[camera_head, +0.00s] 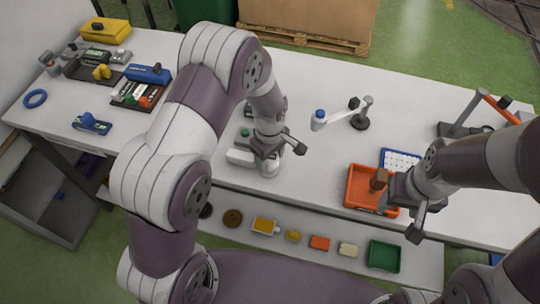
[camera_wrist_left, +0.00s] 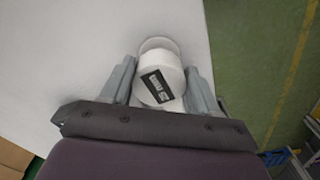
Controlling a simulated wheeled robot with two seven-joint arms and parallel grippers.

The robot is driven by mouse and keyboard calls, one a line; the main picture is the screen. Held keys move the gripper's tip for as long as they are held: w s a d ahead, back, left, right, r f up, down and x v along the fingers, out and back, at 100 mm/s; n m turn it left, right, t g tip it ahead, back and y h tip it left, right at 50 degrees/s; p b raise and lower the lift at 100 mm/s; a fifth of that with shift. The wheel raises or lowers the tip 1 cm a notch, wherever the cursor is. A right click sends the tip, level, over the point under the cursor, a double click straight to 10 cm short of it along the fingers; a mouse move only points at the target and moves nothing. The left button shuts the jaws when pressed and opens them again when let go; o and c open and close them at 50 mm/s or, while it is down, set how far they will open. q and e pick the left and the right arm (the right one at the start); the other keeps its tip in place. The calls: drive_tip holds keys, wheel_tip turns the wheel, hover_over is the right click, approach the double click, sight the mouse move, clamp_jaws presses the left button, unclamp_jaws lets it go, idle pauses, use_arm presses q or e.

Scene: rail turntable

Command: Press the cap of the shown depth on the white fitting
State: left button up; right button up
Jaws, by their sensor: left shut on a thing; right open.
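My left gripper (camera_head: 268,158) is low over the white table, its arm coming in from the left. In the left wrist view its two grey fingers (camera_wrist_left: 160,88) are shut on a white round piece (camera_wrist_left: 161,70) with a dark label, whose small lettering I cannot read surely. A pale rim shows at the far end of that piece. I cannot tell if it is the cap or the white fitting. In the head view a white part (camera_head: 240,157) lies just left of the gripper. My right gripper (camera_head: 386,194) is open at the orange tray (camera_head: 361,196), beside a brown block (camera_head: 379,179).
A blue-topped white bottle (camera_head: 319,119) stands near a small grey stand (camera_head: 361,121). A blue-framed white sheet (camera_head: 400,159) lies behind the orange tray. A blue ring (camera_head: 35,98) and tool trays are at left. The lower shelf holds a green tray (camera_head: 384,255).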

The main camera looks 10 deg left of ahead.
use_arm(q)
drive_tip(key=shift+f, duration=0.6)
idle(0.7)
idle(0.6)
drive_tip(key=o, duration=1.1)
wheel_tip(320, 180, up, 13)
drive_tip(key=b, duration=0.2)
drive_tip(key=s+a+m+t, duration=0.1)
drive_tip(key=s+a+m, duration=0.5)
drive_tip(key=s+m, duration=0.5)
drive_tip(key=shift+s+a+f+m, duration=0.15)
drive_tip(key=shift+s+m, duration=0.15)
drive_tip(key=shift+s, duration=0.95)
